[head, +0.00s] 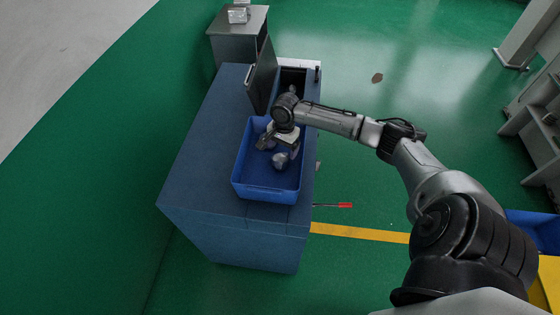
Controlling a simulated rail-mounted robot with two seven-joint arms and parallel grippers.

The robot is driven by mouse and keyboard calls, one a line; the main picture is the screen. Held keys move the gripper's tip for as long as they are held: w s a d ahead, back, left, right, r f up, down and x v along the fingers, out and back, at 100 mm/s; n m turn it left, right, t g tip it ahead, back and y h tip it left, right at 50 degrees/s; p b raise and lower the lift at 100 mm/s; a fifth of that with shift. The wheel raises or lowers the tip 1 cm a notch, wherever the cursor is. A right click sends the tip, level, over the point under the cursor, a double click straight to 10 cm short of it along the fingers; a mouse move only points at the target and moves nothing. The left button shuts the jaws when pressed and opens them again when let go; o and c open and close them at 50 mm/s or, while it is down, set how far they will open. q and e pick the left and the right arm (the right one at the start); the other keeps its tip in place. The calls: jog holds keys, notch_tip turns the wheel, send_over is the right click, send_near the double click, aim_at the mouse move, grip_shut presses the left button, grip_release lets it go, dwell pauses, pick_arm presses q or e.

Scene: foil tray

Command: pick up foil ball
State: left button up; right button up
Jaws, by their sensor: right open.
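A crumpled silver foil ball (280,160) lies in a blue tray (265,192) on the dark blue cabinet. My right gripper (267,141) is over the tray, just up and left of this ball. Its jaws are open, and whether it touches the foil I cannot tell. Another shiny piece, partly hidden behind the gripper and wrist, shows near the tray's upper part. My left gripper is not in view.
The cabinet (205,165) has a raised lid (262,75) beside an open compartment at its far end. A grey stand (238,45) with silver blocks is beyond. A red-handled tool (340,205) juts out at the right. The cabinet top left of the tray is clear.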

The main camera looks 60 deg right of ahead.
aim_at(281, 164)
jog(key=shift+s+a+f, duration=0.1)
jog(key=shift+a+f, duration=0.1)
jog(key=shift+f, duration=1.35)
jog(key=shift+a+f, duration=0.2)
jog(key=shift+f, duration=1.3)
jog(key=shift+c, duration=0.4)
jog(key=c, duration=0.9)
jog(key=shift+r, duration=0.1)
jog(key=shift+c, duration=0.2)
